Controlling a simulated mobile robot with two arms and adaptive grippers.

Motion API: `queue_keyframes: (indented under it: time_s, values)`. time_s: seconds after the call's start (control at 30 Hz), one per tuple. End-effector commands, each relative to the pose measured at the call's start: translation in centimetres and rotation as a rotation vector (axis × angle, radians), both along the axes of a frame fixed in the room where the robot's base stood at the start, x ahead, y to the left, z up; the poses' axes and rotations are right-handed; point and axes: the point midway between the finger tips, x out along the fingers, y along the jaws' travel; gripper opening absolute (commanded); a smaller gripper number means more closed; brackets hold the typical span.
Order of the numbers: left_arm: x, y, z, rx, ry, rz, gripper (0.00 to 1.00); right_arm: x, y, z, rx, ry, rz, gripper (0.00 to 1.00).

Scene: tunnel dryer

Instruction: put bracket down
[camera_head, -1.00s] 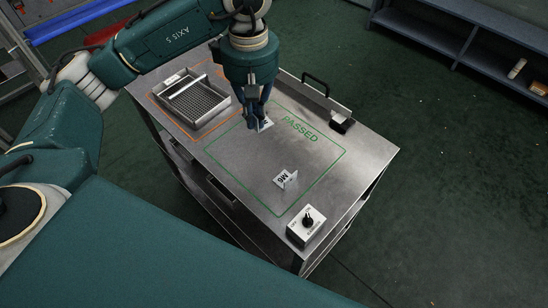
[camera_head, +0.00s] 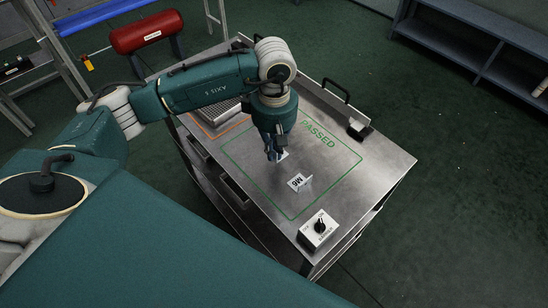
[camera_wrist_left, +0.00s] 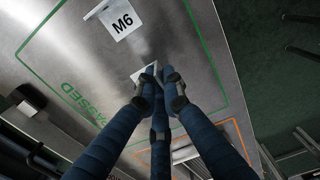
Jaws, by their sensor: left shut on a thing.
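My left gripper (camera_head: 276,157) is shut on a small pale bracket (camera_head: 283,155), mostly hidden by the fingers. In the left wrist view the fingertips (camera_wrist_left: 150,80) close on this bracket (camera_wrist_left: 144,71), close over the steel top; I cannot tell if it touches. It is inside the green PASSED outline (camera_head: 320,140) on the cart top (camera_head: 385,165). A second bracket, marked M6 (camera_head: 298,182), stands in the same outline, apart from the held one and nearer the front. It also shows in the left wrist view (camera_wrist_left: 122,22). My right gripper is not in view.
A control box with a black knob (camera_head: 318,230) sits at the cart's front corner. A slotted tray (camera_head: 205,128) in an orange outline is partly behind my arm. A raised rail with a black handle (camera_head: 335,92) edges the back. The outline's right part is clear.

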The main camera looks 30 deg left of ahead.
Motion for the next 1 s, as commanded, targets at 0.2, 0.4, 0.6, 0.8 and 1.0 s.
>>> queue_keyframes:
  time_s: [0.2, 0.4, 0.6, 0.8, 1.0]
  values:
    - [-0.2, 0.0, -2.7, 0.0, 0.007, 0.001, 0.0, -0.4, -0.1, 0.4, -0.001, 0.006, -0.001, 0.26]
    - [0.0, 0.0, -4.3, 0.0, 0.0, -0.001, 0.0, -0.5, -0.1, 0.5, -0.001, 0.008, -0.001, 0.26]
    - [0.0, 0.0, -4.4, 0.0, 0.001, -0.001, 0.0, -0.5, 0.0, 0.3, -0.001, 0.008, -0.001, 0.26]
    - [-0.1, 0.0, -4.5, 0.001, 0.002, -0.001, 0.26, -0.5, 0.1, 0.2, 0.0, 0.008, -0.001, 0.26]
    - [-0.1, 0.0, -4.5, 0.001, 0.002, 0.0, 0.26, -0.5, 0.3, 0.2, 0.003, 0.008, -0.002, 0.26]
